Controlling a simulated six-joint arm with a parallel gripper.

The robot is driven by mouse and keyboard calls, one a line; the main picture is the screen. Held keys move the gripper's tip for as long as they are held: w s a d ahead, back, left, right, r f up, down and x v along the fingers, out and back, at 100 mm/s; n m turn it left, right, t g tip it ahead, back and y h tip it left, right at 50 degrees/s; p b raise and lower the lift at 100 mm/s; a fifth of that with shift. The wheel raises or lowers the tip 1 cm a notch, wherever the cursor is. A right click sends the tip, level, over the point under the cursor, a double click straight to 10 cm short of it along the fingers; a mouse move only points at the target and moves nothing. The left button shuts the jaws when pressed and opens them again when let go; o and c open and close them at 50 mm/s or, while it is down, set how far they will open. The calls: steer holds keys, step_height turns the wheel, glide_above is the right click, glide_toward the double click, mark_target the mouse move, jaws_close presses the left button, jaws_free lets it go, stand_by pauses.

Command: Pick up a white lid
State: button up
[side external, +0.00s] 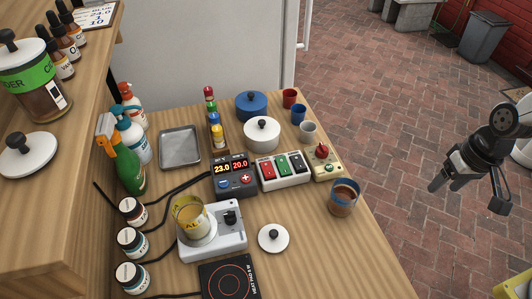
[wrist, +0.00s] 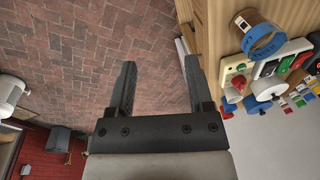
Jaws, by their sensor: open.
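A round white lid (side external: 273,238) with a black knob lies flat on the wooden table, right of the white hot plate, in the side external view. A second white lid (side external: 27,155) with a black knob lies on the raised wooden shelf at left. My gripper (side external: 445,186) is off the table's right side, above the brick paving, well apart from both lids. In the wrist view my gripper (wrist: 159,65) has its two fingers spread with only paving between them. I cannot make out either lid in the wrist view.
A glass cup with a blue band (side external: 344,197) stands near the table's right edge, between my gripper and the table lid. A switch box (side external: 284,170), a white pot (side external: 262,133) and a black induction plate (side external: 230,280) stand around. The table's front right is clear.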

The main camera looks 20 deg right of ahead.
steer(key=s+a+f+m+g+y, duration=0.2)
steer(key=a+f+m+g+y, duration=0.15)
steer(key=a, duration=0.55)
steer(key=m+t+y, duration=0.1)
steer(key=m+y, duration=0.6)
steer(key=m, duration=0.2)
glide_toward(278, 233)
steer(key=s, duration=0.2)
steer(key=s+d+r, duration=0.1)
steer(key=s, duration=0.2)
steer(key=s+d, duration=0.1)
steer(key=s, duration=0.1)
steer(key=shift+s+r, duration=0.3)
steer(key=shift+r, duration=0.1)
steer(key=w+a+f+m+t, duration=0.1)
steer(key=w+a+f+m+t+y, duration=0.1)
steer(key=m+t, duration=0.1)
steer(key=w+a+f+m+t, duration=0.1)
steer(key=a+m, duration=0.1)
steer(key=shift+w+m, duration=0.15)
steer(key=shift+m, duration=0.1)
steer(key=shift+w+a+f+m+t, duration=0.25)
steer(key=shift+w+f+m+t, duration=0.35)
steer(key=shift+m+t, duration=0.35)
steer(key=shift+x, duration=1.25)
steer(key=shift+a+r, duration=0.1)
steer(key=shift+x, duration=2.55)
